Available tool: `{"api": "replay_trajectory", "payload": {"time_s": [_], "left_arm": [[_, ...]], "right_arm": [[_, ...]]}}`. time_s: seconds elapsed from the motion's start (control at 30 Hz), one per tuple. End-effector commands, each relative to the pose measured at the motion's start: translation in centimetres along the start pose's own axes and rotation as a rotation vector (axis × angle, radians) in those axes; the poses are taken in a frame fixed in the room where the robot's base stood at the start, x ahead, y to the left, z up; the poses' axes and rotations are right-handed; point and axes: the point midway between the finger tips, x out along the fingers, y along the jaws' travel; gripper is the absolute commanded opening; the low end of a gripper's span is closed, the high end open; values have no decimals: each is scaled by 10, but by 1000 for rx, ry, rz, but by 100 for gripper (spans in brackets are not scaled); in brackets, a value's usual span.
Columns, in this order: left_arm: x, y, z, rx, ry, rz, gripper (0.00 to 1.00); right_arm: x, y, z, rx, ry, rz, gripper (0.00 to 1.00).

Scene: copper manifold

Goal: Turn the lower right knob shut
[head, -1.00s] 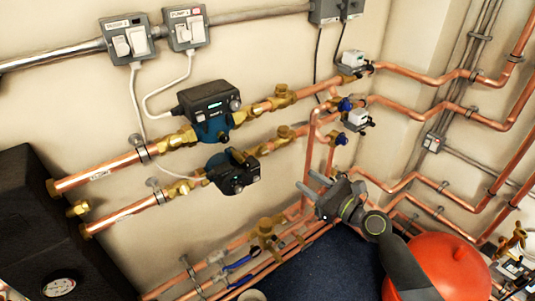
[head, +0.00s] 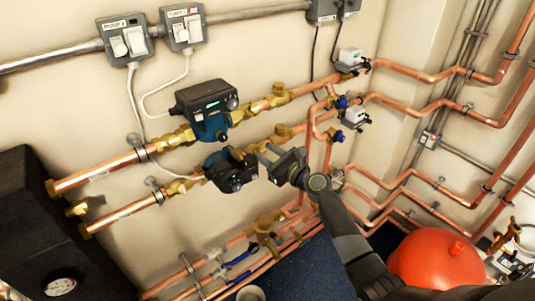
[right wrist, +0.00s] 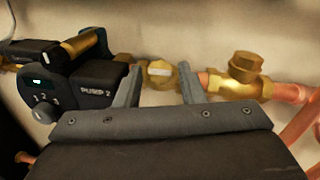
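The lower right knob (right wrist: 160,70) is a small brass fitting with a pale flat face on the lower pipe, just right of the lower pump. The lower pump (head: 232,170) has a dark head; in the right wrist view the pump (right wrist: 85,85) reads PUMP 2. My right gripper (right wrist: 160,88) is open and empty. Its two fingers appear on either side of the knob in that view; I cannot tell whether they touch it. In the head view the right gripper (head: 268,155) is close to the pump's right side. My left gripper is not in view.
A brass valve body (right wrist: 245,75) lies right of the fingers. The upper pump (head: 207,108) and its pipe run above. Copper pipes (head: 325,125) rise to the right. A red vessel (head: 435,258) stands at lower right. Open floor (head: 315,265) lies below.

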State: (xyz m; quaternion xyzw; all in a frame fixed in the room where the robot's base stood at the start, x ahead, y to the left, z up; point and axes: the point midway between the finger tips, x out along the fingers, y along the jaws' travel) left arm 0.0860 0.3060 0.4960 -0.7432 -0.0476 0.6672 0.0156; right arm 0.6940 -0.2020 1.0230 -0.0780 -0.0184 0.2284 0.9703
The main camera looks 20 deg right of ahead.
Motion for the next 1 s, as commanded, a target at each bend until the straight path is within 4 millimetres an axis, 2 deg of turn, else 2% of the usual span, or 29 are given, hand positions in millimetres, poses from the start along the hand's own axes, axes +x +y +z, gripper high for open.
{"api": "replay_trajectory", "payload": {"time_s": [0.2,0.4,0.47,0.77,1.0], "left_arm": [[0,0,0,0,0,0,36],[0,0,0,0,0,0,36],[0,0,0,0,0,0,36],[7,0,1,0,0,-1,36],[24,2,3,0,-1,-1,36]], "right_arm": [[0,0,0,0,0,0,36],[0,0,0,0,0,0,10],[0,0,0,0,1,0,4],[0,-1,-2,-36,1,24,4],[0,-3,-4,-153,0,107,4]]}}
